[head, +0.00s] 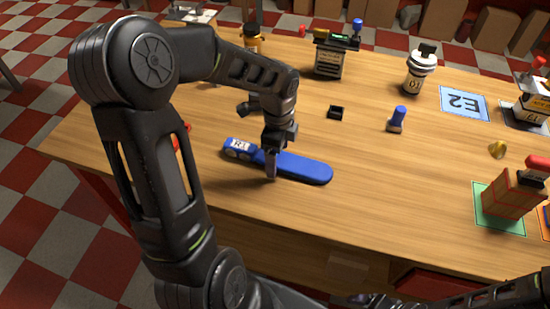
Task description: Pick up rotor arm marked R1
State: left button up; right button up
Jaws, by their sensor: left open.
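The blue rotor arm marked R1 (304,169) lies flat on the wooden table in the head view, with its white R1 label at its left end. My left gripper (271,170) is over the rotor arm, right of the label, pointing down with its fingers at the blue bar. It is open, and part of the bar is hidden behind it. I cannot tell whether the fingers touch the bar. My right arm shows at the bottom right, but its gripper cannot be made out clearly.
A small black block (336,112) and a blue-topped peg (397,119) stand behind the rotor arm. A white cylinder (421,75), a blue E2 mat (464,102) and a red block (510,194) on a green mat are to the right. The table right of the rotor arm is clear.

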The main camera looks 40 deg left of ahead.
aim_at(278, 158)
pick_arm(q)
jog(key=shift+c, duration=0.5)
grip_shut()
dwell(0.7)
notch_tip(278, 158, up, 10)
dwell(0.5)
dwell(0.6)
